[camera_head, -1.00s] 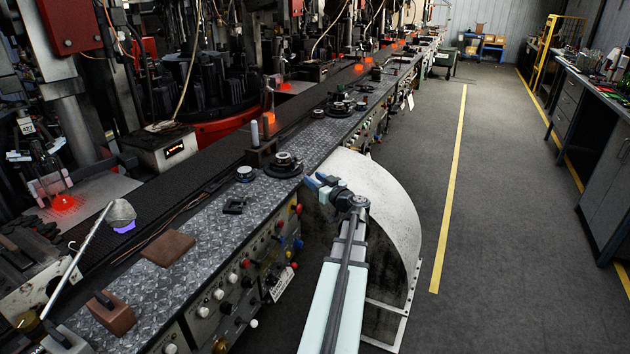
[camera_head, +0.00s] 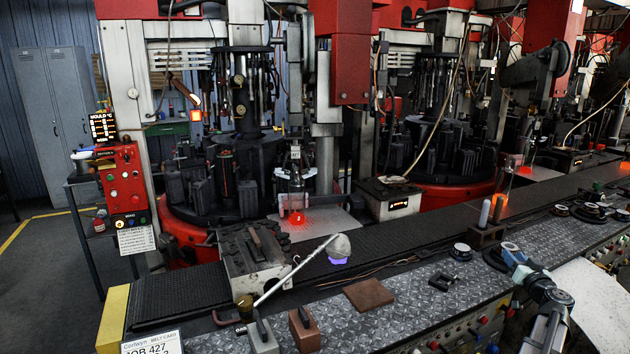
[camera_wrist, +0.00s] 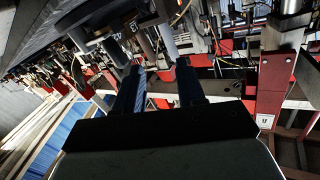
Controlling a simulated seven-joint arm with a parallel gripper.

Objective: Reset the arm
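My gripper (camera_head: 515,259) is at the right of the head view, over the front edge of the patterned metal bench top (camera_head: 420,300), near a dark round fitting. In the wrist view its two dark blue fingers (camera_wrist: 160,72) stand apart with a gap between them. I see nothing held in the gap. My arm comes up from the lower right of the head view, in front of the bench.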

